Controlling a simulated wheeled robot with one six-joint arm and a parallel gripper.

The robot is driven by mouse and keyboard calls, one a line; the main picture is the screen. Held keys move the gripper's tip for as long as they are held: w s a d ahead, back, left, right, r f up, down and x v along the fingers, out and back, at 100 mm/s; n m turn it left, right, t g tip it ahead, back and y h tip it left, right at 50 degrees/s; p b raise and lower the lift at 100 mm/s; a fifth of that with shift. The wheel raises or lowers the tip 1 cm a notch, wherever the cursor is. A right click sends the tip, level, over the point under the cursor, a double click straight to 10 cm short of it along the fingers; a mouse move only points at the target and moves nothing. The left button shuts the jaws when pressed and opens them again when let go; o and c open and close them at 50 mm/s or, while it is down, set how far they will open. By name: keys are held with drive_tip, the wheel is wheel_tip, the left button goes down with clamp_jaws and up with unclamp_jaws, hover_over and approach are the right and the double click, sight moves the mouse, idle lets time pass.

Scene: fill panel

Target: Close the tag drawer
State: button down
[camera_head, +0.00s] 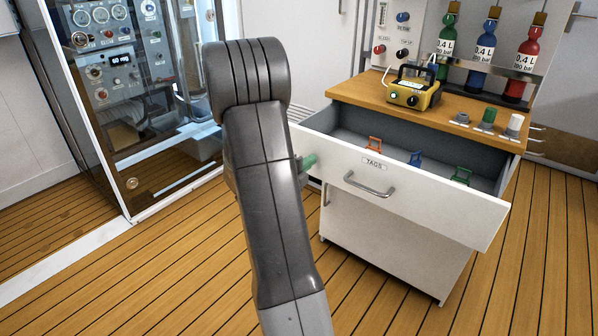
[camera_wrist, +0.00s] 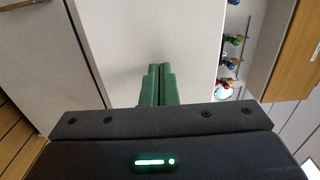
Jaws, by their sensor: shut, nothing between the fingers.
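The tag drawer (camera_head: 415,196) stands pulled out of the white cabinet, its white front facing me with a "TAGS" label and a metal bar handle (camera_head: 369,186). Inside lie an orange tag (camera_head: 374,143), a blue tag (camera_head: 415,158) and a green tag (camera_head: 461,176). My gripper (camera_head: 308,161) shows only as green fingertips beside the left end of the drawer front, mostly hidden behind my arm. In the wrist view its green fingers (camera_wrist: 158,84) are together and empty, pointing at a pale flat surface. I cannot tell whether they touch it.
The wooden cabinet top (camera_head: 440,105) holds a yellow device (camera_head: 413,93) and several small knobs or caps. Green, blue and red bottles (camera_head: 482,55) hang behind it. A glass-fronted instrument cabinet (camera_head: 130,100) stands at left. The plank floor (camera_head: 170,270) is clear in front.

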drive_tip(key=shift+w+d, duration=0.15)
drive_tip(key=shift+w, duration=0.1)
drive_tip(key=shift+w+d, duration=0.1)
drive_tip(key=b+x, duration=0.2)
drive_tip(key=x, duration=2.2)
drive_tip(key=shift+w+d, duration=0.15)
drive_tip(key=shift+d, duration=0.05)
drive_tip(key=shift+w+d, duration=0.15)
drive_tip(key=shift+w, duration=0.1)
drive_tip(key=shift+r, duration=0.1)
drive_tip(key=shift+w+r, duration=0.1)
drive_tip(key=shift+r, duration=0.1)
drive_tip(key=shift+d+f, duration=0.1)
